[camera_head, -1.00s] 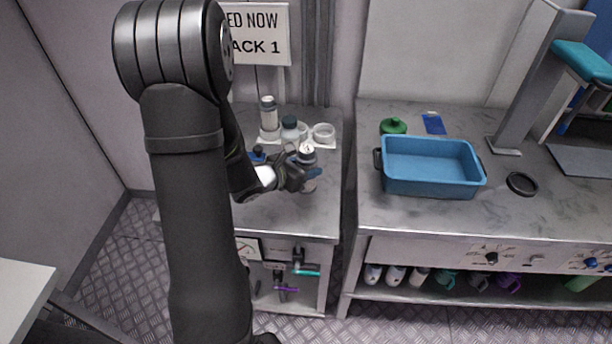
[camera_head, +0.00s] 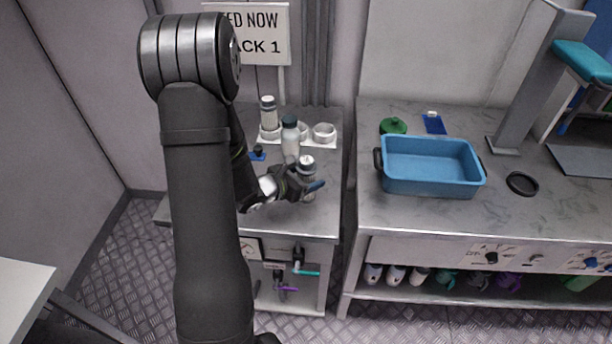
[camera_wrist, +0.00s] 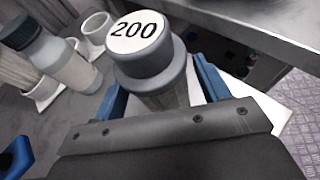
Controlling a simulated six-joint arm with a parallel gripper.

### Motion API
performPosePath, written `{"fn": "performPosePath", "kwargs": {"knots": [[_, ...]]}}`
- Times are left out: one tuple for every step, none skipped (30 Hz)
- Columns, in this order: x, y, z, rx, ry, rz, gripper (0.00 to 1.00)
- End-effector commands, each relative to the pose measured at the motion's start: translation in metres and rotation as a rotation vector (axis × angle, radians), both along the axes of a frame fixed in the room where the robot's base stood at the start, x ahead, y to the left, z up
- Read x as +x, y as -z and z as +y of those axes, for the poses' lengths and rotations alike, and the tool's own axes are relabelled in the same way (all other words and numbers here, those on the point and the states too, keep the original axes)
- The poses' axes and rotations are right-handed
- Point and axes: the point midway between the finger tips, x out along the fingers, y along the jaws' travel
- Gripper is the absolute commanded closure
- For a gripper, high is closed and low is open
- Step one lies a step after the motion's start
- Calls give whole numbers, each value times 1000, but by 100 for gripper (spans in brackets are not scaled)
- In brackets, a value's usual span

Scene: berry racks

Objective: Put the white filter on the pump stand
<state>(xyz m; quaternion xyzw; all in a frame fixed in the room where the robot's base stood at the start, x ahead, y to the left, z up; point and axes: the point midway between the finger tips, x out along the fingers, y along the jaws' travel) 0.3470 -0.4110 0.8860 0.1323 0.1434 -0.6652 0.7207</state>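My gripper (camera_head: 312,188) is over the left counter, its blue fingers on both sides of a grey cylinder (camera_head: 307,163) with a white top. In the wrist view this cylinder (camera_wrist: 147,52) has "200" on its top, and my gripper (camera_wrist: 160,95) appears closed about its lower body. Its underside is hidden. A grey-white bottle with a dark cap (camera_head: 290,142) stands just behind it, also in the wrist view (camera_wrist: 52,55). A white cylinder with a dark band (camera_head: 269,112) stands in a white holder at the back. I cannot tell which piece is the pump stand.
White ring holders (camera_head: 324,132) line the back of the left counter. A small blue piece with a black knob (camera_head: 257,153) lies left of the bottle. A blue bin (camera_head: 430,187) stands on the right counter, across a gap. The left counter's front is clear.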

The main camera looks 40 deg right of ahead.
Motion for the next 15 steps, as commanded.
{"fn": "performPosePath", "kwargs": {"knots": [[0,0,0,0,0,0,32],[0,0,0,0,0,0,32],[0,0,0,0,0,0,32],[0,0,0,0,0,0,32],[0,0,0,0,0,0,32],[0,0,0,0,0,0,32],[0,0,1,0,0,0,32],[0,-1,1,0,0,0,32],[0,-2,3,0,-1,0,32],[0,-2,5,0,-1,0,32],[0,-4,8,0,-1,0,32],[-1,-6,13,0,-2,-1,32],[0,-7,17,0,-4,-1,32],[-1,-10,22,0,-4,-1,32],[0,-12,28,-1,-4,-2,32]]}}
